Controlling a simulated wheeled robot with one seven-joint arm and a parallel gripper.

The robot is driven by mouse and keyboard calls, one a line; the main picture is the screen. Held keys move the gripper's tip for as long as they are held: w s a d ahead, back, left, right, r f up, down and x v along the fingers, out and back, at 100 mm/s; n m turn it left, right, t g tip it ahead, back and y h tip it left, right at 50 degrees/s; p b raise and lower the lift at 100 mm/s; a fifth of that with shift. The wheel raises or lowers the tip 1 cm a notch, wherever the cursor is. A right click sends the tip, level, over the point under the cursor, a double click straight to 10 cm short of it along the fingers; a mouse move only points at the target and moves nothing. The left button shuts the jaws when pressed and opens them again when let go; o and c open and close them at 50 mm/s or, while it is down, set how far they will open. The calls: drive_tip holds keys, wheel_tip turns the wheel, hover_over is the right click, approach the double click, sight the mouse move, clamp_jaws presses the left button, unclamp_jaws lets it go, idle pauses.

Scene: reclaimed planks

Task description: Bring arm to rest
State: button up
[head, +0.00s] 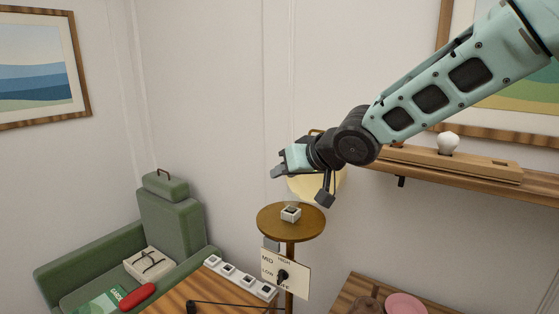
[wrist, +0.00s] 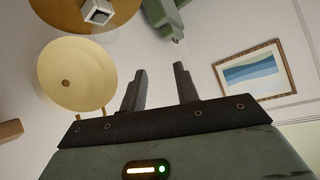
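My arm is stretched out in the air from the upper right of the head view. My gripper (head: 279,172) is above and in front of a round wooden stand, near a cream lampshade (head: 327,183) that it partly covers. In the wrist view, the two dark fingers of my gripper (wrist: 160,76) stand apart with nothing between them. The lampshade (wrist: 78,72) shows there as a pale disc left of the fingers.
The round stand (head: 268,220) holds a small white box (head: 290,213). A green armchair (head: 172,222) stands left; a shelf (head: 480,181) with a bulb (head: 447,143) is right.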

drive_tip(key=s+d+f+n+g+h+b, duration=0.1)
drive_tip(key=s+d+f+g+h, duration=0.1)
drive_tip(key=s, duration=1)
drive_tip(key=s+d+f+g+h+b, duration=0.2)
drive_tip(key=s+d+f, duration=0.4)
drive_tip(key=s+f, duration=0.3)
drive_tip(key=s+d+f+n+g+h+b, duration=0.1)
drive_tip(key=s+d+f+g, duration=0.3)
drive_tip(key=s, duration=1)
drive_tip(key=shift+s+f+n+g+h+b, duration=0.3)
drive_tip(key=shift+s+f+h+b, duration=0.15)
drive_tip(key=shift+f+h, duration=0.4)
